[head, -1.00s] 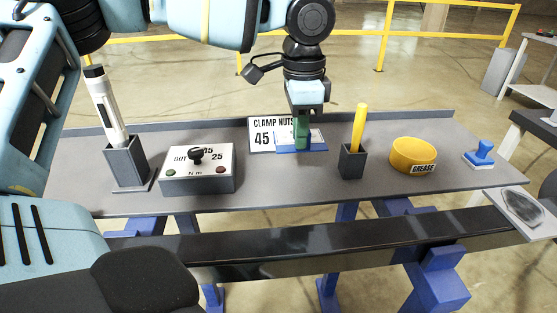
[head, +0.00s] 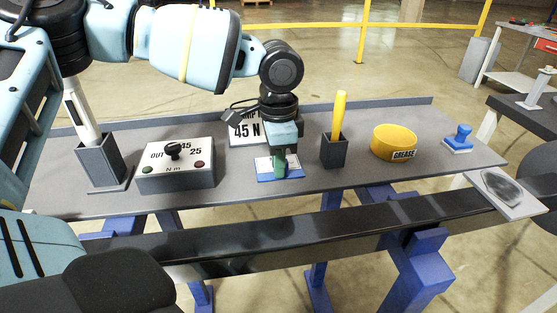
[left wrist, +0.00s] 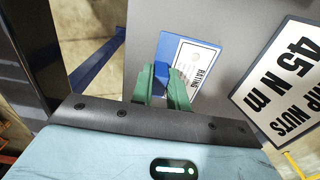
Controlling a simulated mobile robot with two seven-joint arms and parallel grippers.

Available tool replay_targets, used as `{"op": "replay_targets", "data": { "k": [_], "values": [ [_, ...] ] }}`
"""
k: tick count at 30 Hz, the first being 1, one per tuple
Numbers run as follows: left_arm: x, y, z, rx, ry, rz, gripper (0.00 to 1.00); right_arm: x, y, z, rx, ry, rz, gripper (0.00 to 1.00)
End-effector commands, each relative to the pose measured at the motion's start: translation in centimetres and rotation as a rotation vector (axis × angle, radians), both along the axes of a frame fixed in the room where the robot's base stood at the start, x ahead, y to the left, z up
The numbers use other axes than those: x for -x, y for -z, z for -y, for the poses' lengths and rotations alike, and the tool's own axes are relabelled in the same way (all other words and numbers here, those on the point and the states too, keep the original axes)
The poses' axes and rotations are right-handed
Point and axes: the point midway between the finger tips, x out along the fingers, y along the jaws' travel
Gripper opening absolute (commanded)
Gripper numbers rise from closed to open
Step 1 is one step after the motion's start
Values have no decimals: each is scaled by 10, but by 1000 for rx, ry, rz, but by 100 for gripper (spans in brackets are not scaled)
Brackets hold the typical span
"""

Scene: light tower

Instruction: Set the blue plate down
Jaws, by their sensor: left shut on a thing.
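The blue plate (head: 294,173) has a white printed label and lies flat at or just above the grey bench, left of the yellow-handled tool's holder. I cannot tell whether it touches the bench. My left gripper (head: 280,166) points down over it, its green fingers shut on the plate's raised blue grip. In the left wrist view the blue plate (left wrist: 163,48) and its label, partly reading "RATING", show beyond the fingertips of the left gripper (left wrist: 163,82). My right gripper is not in view.
The "CLAMP NUTS 45 N m" sign (head: 243,130) stands behind, partly covered by my gripper. The control box (head: 177,168) is left. The dark holder (head: 334,152), yellow grease bowl (head: 392,143) and blue stamp (head: 460,138) are right. Bench surface around the plate is clear.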

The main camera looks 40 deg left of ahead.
Motion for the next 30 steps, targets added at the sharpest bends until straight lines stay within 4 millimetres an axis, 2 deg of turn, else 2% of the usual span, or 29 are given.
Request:
{"op": "replay_targets", "data": {
  "k": [8, 9, 13, 23, 26, 30],
  "values": [
    [0, 2, 0, 0, 0, 1, 0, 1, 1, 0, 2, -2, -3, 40],
    [0, 2, 0, 0, 0, 1, 21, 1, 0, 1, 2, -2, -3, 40],
    [0, 2, 0, 0, 0, 1, 38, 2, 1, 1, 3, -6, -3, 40],
    [0, -1, 0, 1, 0, 2, 38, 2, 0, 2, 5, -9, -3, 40],
    [-1, -10, 0, -1, 0, 5, 38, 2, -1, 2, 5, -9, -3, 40],
    [-1, -34, 0, -1, 0, 7, 38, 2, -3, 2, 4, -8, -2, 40]
  ]
}}
